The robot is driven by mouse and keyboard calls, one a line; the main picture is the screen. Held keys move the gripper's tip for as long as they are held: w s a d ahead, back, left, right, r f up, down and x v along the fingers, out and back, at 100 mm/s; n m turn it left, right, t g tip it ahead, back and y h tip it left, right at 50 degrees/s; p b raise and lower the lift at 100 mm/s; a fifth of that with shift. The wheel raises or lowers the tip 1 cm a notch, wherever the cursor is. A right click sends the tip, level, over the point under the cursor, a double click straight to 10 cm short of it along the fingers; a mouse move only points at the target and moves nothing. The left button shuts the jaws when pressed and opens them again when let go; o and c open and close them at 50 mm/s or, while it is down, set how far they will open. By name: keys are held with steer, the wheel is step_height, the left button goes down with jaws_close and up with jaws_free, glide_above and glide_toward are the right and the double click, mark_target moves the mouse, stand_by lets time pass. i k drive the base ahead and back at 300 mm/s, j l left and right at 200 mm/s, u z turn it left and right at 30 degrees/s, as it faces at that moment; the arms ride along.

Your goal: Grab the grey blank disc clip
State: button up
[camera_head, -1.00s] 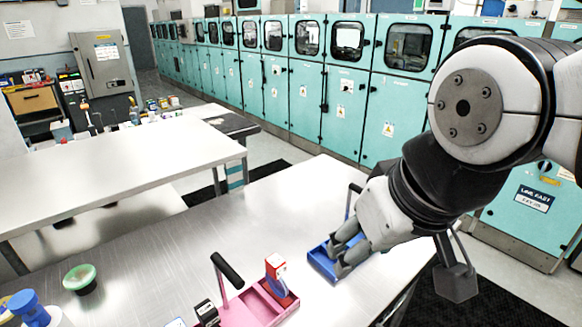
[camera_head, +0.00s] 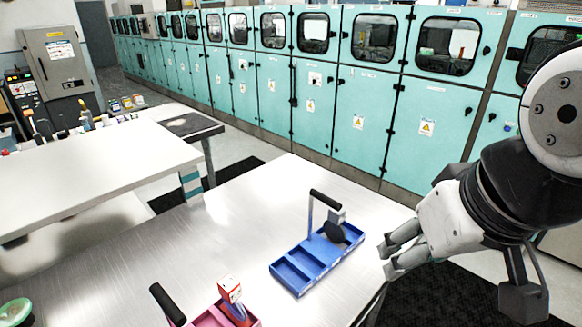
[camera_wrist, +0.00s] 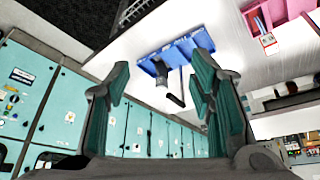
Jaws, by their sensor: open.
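In the head view, a grey clip with a dark round disc (camera_head: 335,231) sits in the far right part of a blue tray (camera_head: 296,284) with a black handle. I take this for the grey blank disc clip, though it is small. In the wrist view, a small grey piece (camera_wrist: 161,78) shows at the blue tray (camera_wrist: 181,50), between my fingers. My gripper (camera_head: 388,258) is open and empty, to the right of the tray near the table's right edge. Its two green-padded fingers (camera_wrist: 162,68) are wide apart in the wrist view.
A pink tray (camera_head: 208,319) with a red and white box (camera_head: 230,288) stands front left of the blue tray. The blue tray's upright handle (camera_head: 325,198) rises beside the clip. A green-rimmed bowl (camera_head: 14,312) is at far left. The table behind the trays is clear.

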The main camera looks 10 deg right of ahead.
mark_target(335, 233)
steer(key=l+u, duration=0.1)
steer(key=u, duration=0.4)
steer(key=i+l+u, duration=0.1)
steer(key=l+u, duration=0.25)
steer(key=l, duration=0.2)
steer(key=i+l+u, duration=0.1)
steer(key=l+u, duration=0.25)
steer(key=l, duration=1.3)
steer(key=u, duration=0.05)
